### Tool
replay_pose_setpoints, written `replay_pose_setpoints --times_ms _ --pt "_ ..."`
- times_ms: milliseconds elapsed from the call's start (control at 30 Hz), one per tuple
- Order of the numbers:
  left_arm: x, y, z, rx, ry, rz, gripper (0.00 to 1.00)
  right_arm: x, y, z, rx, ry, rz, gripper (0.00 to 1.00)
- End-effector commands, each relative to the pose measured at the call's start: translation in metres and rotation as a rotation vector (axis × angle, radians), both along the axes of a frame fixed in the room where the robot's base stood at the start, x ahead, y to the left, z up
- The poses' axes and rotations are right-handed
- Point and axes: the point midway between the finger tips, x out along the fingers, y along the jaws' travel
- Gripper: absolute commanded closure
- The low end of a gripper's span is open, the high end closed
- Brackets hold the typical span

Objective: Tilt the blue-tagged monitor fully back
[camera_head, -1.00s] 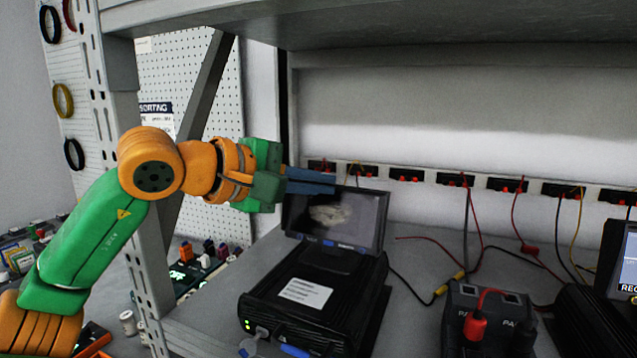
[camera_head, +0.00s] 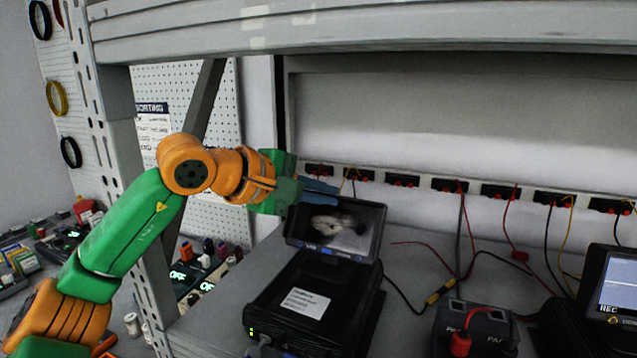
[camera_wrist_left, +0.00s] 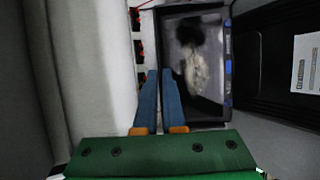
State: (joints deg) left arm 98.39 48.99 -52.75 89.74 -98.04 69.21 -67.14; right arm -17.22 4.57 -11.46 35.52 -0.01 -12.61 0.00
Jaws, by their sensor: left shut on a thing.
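The monitor (camera_head: 345,228) is a dark-framed screen with a pale picture, hinged above the rear of a black box (camera_head: 262,305). It leans back from the box. A small blue mark (camera_head: 328,248) shows on its lower bezel; its lettering is unreadable. In the left wrist view the monitor (camera_wrist_left: 205,90) stands beside the fingers. My left gripper (camera_head: 325,190), with blue fingers, is shut on the monitor's top edge. In the wrist view one finger of the gripper (camera_wrist_left: 160,85) lies over the screen side and the other behind it. My right gripper is in neither view.
A shelf beam (camera_head: 350,35) crosses above, and a perforated upright (camera_head: 130,190) stands left of the box. A socket strip (camera_head: 425,184) runs along the back wall. Cables and a dark unit with a red plug (camera_head: 460,343) are to the right. Another screen (camera_head: 620,285) stands far right.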

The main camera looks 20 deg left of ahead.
Motion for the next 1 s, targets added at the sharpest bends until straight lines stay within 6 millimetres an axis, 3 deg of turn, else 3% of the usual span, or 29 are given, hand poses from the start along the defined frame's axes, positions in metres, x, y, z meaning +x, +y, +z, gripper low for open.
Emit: replay_pose_setpoints --times_ms 333,367,433,767,1000 --pt "0.003 0.000 0.003 -0.006 -0.014 0.002 1.00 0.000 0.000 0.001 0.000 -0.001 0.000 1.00" --pt "0.003 0.000 0.004 -0.005 -0.014 0.002 0.85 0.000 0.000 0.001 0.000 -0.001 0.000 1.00" --pt "0.003 0.000 0.003 -0.005 -0.013 0.002 0.66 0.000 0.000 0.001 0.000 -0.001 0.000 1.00" --pt "0.000 0.002 0.002 -0.003 -0.008 0.001 0.65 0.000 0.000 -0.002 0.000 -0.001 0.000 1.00" --pt "-0.038 0.023 0.020 -0.004 -0.013 0.002 0.65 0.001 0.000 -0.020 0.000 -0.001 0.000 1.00"
